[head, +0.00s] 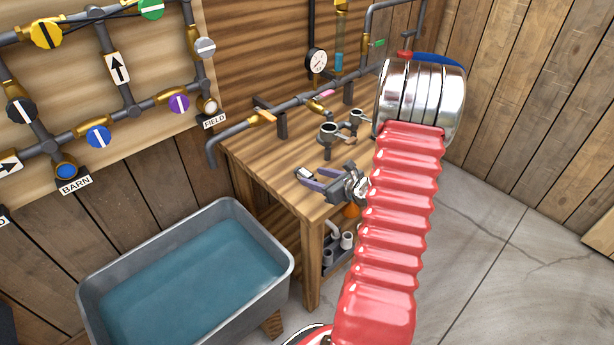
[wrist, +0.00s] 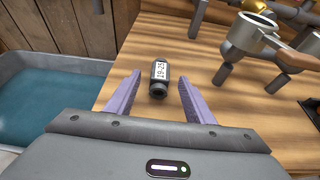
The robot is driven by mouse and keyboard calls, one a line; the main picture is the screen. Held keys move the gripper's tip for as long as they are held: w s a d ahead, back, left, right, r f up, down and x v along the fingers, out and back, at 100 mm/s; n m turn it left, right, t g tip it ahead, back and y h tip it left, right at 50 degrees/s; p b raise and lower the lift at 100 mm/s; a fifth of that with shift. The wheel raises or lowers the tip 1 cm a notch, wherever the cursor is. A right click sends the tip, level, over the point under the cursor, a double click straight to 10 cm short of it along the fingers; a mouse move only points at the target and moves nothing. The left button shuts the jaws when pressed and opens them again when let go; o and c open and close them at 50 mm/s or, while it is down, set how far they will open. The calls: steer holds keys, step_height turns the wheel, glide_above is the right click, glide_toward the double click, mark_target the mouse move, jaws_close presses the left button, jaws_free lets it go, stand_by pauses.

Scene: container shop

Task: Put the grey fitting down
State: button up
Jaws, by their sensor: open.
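The grey fitting (wrist: 158,88) is a small dark grey cylinder with a white label reading something like "18-25". In the wrist view it sits between the two purple fingers of my gripper (wrist: 159,80), with a gap on each side. It appears to rest on the wooden bench (wrist: 110,75), near its left edge. In the head view my gripper (head: 313,178) is open, low over the near corner of the bench (head: 262,160). There the fitting is small and hard to make out at the fingertips.
A trough of water (head: 190,275) stands left of the bench. A board of pipes and coloured valves (head: 98,136) hangs at the left. Several fittings (head: 346,240) sit under the bench.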

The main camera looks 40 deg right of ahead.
mark_target(309, 175)
steer(key=shift+w, duration=0.1)
steer(key=shift+x, duration=2.5)
steer(key=shift+c, duration=0.5)
jaws_close()
steer(key=shift+r, duration=5)
